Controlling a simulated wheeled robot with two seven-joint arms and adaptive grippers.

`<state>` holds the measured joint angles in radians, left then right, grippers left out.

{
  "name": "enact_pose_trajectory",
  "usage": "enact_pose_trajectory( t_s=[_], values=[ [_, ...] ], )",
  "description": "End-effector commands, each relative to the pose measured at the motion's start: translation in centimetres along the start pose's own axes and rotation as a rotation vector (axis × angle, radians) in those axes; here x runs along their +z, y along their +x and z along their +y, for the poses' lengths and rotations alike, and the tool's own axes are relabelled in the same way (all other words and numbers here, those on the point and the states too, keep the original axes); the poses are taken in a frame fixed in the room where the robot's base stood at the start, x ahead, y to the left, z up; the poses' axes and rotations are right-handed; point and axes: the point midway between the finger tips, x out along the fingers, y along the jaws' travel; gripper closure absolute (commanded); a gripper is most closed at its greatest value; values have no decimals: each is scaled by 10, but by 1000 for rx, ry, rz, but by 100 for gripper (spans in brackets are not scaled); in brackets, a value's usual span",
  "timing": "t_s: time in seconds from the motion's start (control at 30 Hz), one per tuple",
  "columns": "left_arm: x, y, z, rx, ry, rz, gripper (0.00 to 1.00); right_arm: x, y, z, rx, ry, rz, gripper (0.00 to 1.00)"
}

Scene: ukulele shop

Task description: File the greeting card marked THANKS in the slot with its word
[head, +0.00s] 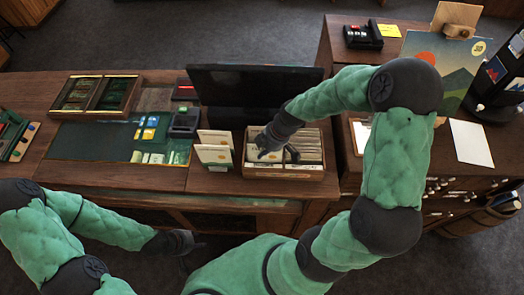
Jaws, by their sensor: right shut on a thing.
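A wooden box (320,170) with several cream cards standing in rows sits on the counter. Words on its slots are too small to read. My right gripper (268,153) reaches down over the box's left part and is shut on a greeting card, which the fingers mostly hide. Whether the card is inside a slot or just above it I cannot tell. Two more pale cards (214,153) stand just left of the box; their words are not readable. My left gripper (190,243) is low in front of the counter, away from the cards; its fingers are unclear.
A dark monitor (225,90) stands behind the box. A card reader (184,122) and a green mat (95,142) lie to the left. A side cabinet at right holds a landscape picture (462,72) and a white sheet (470,143). My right arm arches over the right side.

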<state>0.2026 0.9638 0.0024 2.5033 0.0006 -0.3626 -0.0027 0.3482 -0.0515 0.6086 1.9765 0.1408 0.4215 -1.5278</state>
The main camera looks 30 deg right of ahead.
Motion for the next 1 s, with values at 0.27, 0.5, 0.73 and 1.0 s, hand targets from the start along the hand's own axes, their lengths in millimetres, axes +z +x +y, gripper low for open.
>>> enact_pose_trajectory(
  t_s=[0.27,0.5,0.73,1.0],
  values=[
    [0,8,-3,0,0,0,60,3,8,0,0,0,0,100],
    [0,8,-3,0,0,0,60,3,7,0,1,0,0,88],
    [0,8,-3,0,0,0,60,3,7,0,0,0,0,63],
    [0,8,-3,0,0,0,60,3,3,1,2,0,0,63]
  ],
)
